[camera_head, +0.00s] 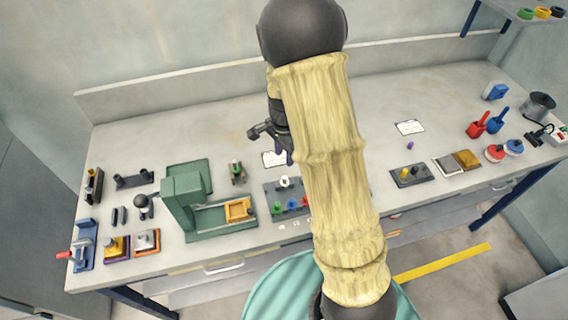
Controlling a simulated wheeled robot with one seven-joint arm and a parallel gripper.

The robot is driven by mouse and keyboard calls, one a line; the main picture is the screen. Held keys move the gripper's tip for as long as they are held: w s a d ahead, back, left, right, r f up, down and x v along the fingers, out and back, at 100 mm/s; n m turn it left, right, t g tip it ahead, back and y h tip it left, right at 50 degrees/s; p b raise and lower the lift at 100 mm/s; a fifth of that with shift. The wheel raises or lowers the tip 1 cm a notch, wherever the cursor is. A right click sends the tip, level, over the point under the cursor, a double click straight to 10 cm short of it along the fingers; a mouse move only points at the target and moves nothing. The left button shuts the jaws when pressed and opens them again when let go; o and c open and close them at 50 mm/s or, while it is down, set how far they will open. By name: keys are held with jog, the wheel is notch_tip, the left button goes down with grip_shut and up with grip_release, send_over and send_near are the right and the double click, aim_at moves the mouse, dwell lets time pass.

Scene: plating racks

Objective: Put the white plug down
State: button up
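A small white plug-like piece (284,182) shows at the back of a grey board (271,195) in the middle of the bench. Green (277,208), blue (291,204) and red (304,202) pieces sit in front of it on the same board. My gripper (288,158) is dark and points down just above and behind the white piece, partly hidden by my sleeved arm. I cannot tell whether its fingers are open or shut, or whether they touch the white piece. The right part of the board is hidden behind my arm.
A green press-like fixture (184,200) with an orange block stands left of the board. A grey plate with yellow and black pieces (411,175) lies right of my arm, near a small purple piece (409,146). The bench's back middle is clear. White cards lie flat.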

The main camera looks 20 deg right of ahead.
jog(key=shift+r, duration=0.6)
jog(key=s+r+n+t, duration=0.1)
jog(key=s+r+n, duration=0.3)
jog(key=s+n, duration=0.2)
jog(key=s+r+n+t, duration=0.1)
jog(key=s+r+n, duration=0.2)
jog(key=s+n, duration=0.4)
jog(key=shift+s+r+n+t, duration=0.3)
jog(key=shift+s+r, duration=0.1)
jog(key=shift+s, duration=0.3)
